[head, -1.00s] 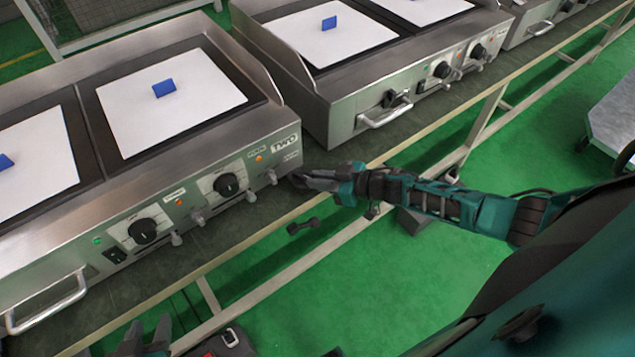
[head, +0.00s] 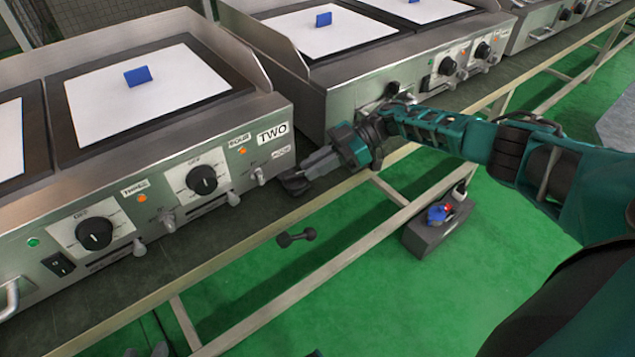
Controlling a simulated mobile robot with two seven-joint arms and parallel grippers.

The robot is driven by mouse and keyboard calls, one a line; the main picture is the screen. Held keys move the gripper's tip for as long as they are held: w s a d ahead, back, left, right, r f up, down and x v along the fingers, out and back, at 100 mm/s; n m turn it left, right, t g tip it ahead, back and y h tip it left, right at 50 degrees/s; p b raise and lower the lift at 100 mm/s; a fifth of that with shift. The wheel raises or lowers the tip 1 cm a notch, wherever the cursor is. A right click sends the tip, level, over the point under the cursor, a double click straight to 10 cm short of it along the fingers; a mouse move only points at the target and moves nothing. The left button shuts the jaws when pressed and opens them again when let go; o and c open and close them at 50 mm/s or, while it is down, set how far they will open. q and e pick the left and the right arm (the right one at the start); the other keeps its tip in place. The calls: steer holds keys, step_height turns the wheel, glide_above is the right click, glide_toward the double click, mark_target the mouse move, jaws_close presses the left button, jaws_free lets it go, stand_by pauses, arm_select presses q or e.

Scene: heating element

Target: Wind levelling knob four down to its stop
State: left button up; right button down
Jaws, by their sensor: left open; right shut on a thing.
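The griddle marked TWO (head: 272,134) fills the left of the head view. Its front panel carries black dials and several small metal knobs. The small knob below the FOUR label (head: 239,143), at the panel's right end (head: 260,176), shows clear of the fingers. My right gripper (head: 293,183) reaches in from the right, with its dark fingertips low at the griddle's front right corner. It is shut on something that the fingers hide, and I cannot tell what. My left gripper (head: 146,351) barely shows at the bottom edge, open, apart from the griddle.
A second griddle (head: 350,105) stands to the right, behind my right arm. The bench's front rail (head: 245,244) runs diagonally below. A dark dumbbell-shaped item (head: 296,237) shows below the rail. A dark box (head: 438,235) with small coloured items sits lower right. Green floor (head: 350,290) is open in front.

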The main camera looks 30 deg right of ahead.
steer(key=shift+w+a+f+n+g+b, duration=0.2)
steer(key=shift+n+g+b, duration=0.2)
steer(key=shift+b, duration=0.3)
steer(key=shift+r+g+b, duration=0.15)
steer(key=shift+g+b, duration=0.15)
steer(key=shift+b, duration=0.05)
arm_select(q)
steer(key=shift+w+d+f+h, duration=0.3)
steer(key=shift+d+f, duration=0.15)
steer(key=shift+d, duration=0.1)
arm_select(e)
steer(key=shift+n, duration=0.3)
steer(key=c, duration=1.1)
jaws_free()
arm_select(q)
steer(key=shift+f, duration=0.15)
steer(key=shift+w+d+f+b, duration=0.15)
steer(key=shift+d+f+b, duration=0.3)
steer(key=shift+b, duration=0.95)
arm_select(e)
steer(key=shift+v, duration=6.45)
